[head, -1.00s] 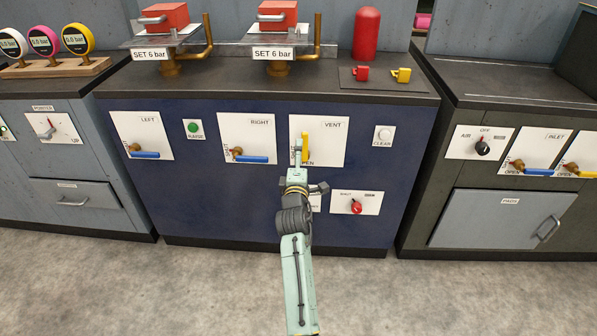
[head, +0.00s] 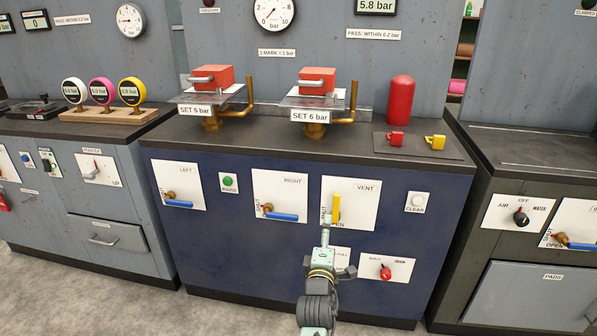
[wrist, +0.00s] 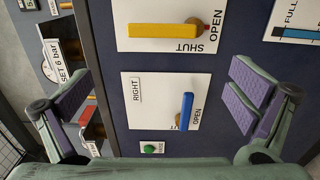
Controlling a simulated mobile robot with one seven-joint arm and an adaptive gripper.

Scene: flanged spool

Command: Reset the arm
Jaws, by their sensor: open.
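My gripper (head: 326,220) is in front of the vent panel (head: 363,192) on the blue cabinet. In the wrist view its two purple-padded fingers are spread wide, and the gripper (wrist: 160,96) is open with nothing between the pads. The yellow vent handle (head: 337,207) stands upright just right of the gripper tip; it also shows in the wrist view as the yellow handle (wrist: 162,31), apart from the fingers. The blue right-valve handle (wrist: 187,111) shows between the fingers, set back on its panel. My wrist partly hides the small panel below the vent.
The left valve (head: 178,203) and green button (head: 228,182) are to the left. The red knob (head: 386,272) is close right of my wrist. Open floor (head: 80,290) lies in front.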

